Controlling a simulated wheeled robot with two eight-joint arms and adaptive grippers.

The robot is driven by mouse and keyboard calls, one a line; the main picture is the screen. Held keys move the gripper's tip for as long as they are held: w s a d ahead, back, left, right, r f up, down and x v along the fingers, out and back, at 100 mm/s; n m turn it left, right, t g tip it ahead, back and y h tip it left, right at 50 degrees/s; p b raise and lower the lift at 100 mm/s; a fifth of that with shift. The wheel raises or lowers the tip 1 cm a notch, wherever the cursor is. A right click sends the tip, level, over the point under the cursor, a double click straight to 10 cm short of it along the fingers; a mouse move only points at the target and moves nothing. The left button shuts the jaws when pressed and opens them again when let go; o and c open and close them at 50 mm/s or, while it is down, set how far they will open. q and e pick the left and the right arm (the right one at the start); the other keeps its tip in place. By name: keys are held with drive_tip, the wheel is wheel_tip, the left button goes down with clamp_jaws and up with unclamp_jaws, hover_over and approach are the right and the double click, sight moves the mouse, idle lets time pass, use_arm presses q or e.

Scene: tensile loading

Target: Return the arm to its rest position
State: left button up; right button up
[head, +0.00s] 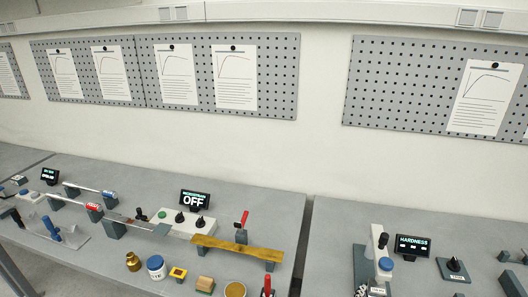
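The task names only my arm, and no arm or gripper of mine shows in the head view. Whether either gripper is open or shut cannot be seen. Grey workbenches run along the wall, a left bench (90,255) and a right bench (345,215), with a dark gap between them.
A display reading OFF (195,199) stands behind a white control box (175,228). A yellow bar (237,248) rests on dark supports, with small jars in front. A HARDNESS display (412,245) stands on the right bench. Pegboards (280,80) hang on the wall.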

drive_tip(key=s+a+f+m+g+y+b, duration=0.1)
drive_tip(key=s+a+f+m+y, duration=0.1)
drive_tip(key=m, duration=1)
drive_tip(key=s+a+f+m+g+y+b, duration=0.1)
drive_tip(key=a+m+y, duration=0.3)
drive_tip(key=m, duration=0.9)
drive_tip(key=shift+s+a+f+g, duration=0.45)
drive_tip(key=shift+a+f+g, duration=0.4)
drive_tip(key=shift+a, duration=0.25)
drive_tip(key=shift+f, duration=0.1)
